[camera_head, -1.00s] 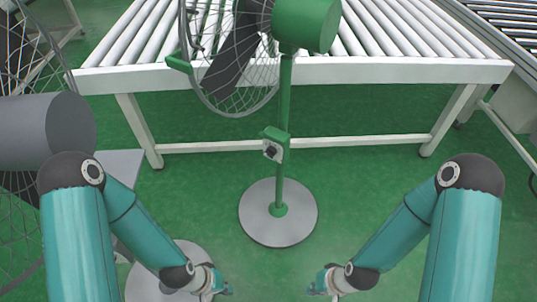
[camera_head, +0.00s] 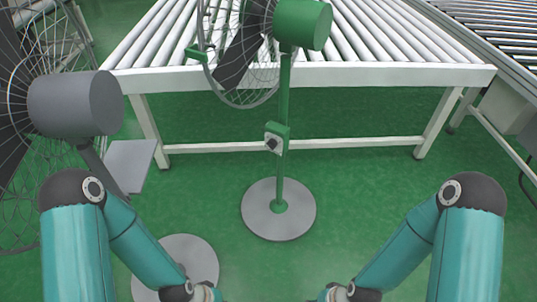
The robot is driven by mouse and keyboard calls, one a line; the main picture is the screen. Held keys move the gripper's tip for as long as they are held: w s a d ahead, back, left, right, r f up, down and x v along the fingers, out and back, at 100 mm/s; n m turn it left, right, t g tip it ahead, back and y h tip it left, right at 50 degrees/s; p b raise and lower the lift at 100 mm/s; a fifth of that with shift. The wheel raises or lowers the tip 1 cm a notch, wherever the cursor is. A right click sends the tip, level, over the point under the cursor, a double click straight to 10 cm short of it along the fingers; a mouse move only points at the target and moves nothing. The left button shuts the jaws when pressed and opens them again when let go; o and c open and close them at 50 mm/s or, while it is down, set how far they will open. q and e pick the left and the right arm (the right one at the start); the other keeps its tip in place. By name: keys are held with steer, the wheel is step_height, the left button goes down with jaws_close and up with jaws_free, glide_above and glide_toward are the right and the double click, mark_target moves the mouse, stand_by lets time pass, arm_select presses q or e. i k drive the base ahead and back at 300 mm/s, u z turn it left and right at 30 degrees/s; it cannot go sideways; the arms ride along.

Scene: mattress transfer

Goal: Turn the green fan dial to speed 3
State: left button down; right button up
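The green fan (camera_head: 303,24) stands upright on a round grey base (camera_head: 262,224) in the middle of the head view. Its control box with the dark dial (camera_head: 273,143) sits on the green pole at mid height. The dial's speed setting is too small to read. My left gripper (camera_head: 212,294) is at the bottom edge, left of the base and mostly cut off. My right gripper (camera_head: 325,295) is at the bottom edge, right of the base and also mostly cut off. Both are well apart from the dial.
A grey fan (camera_head: 75,103) stands at the left, close to my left arm. Another round grey base (camera_head: 196,262) is below it. A white roller conveyor (camera_head: 330,76) stands behind the green fan. The green floor at right of the pole is clear.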

mark_target(272, 143)
steer(key=z, duration=1.35)
steer(key=i, duration=0.15)
steer(key=u, duration=3)
steer(key=k, duration=0.8)
steer(key=z, duration=0.8)
steer(key=k, duration=0.4)
steer(key=z, duration=0.15)
steer(key=i, duration=1.05)
steer(key=u, duration=0.45)
steer(key=i, duration=0.55)
steer(key=z, duration=0.3)
